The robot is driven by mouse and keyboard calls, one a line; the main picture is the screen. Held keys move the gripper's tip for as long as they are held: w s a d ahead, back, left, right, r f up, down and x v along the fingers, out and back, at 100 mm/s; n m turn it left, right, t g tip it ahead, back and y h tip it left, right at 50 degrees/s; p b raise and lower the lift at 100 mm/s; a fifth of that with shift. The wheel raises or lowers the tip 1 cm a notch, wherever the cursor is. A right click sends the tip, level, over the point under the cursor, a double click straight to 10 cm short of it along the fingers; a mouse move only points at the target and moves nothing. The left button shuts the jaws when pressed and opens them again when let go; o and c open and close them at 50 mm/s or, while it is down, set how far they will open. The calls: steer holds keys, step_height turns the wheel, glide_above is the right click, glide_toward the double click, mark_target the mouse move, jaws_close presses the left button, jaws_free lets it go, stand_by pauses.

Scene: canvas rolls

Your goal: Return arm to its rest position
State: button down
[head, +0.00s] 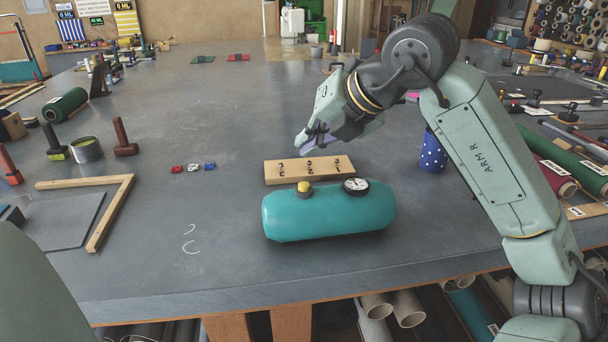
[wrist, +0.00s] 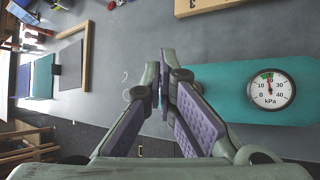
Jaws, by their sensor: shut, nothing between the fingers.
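My gripper (head: 312,143) hangs at the end of my bent arm, above the table and close to the wooden hook board in the head view. In the wrist view its two purple-padded fingers (wrist: 164,82) meet at the tips with nothing between them. A teal tank (head: 330,212) lies on the table below and in front of the board, apart from the gripper. It carries a round gauge (head: 356,186) and a yellow-topped knob (head: 304,188). In the wrist view the gauge (wrist: 271,88) needle points near the top, by a green band.
The hook board (head: 309,171) has several dark hooks and numbers. A blue spotted cup (head: 433,152) stands right of it, near my arm. Small red, white and blue pieces (head: 194,167), a wooden square (head: 112,220) and tools lie left. The table (head: 190,110) is largely clear at centre left.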

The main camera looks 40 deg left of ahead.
steer(key=shift+r, duration=0.4)
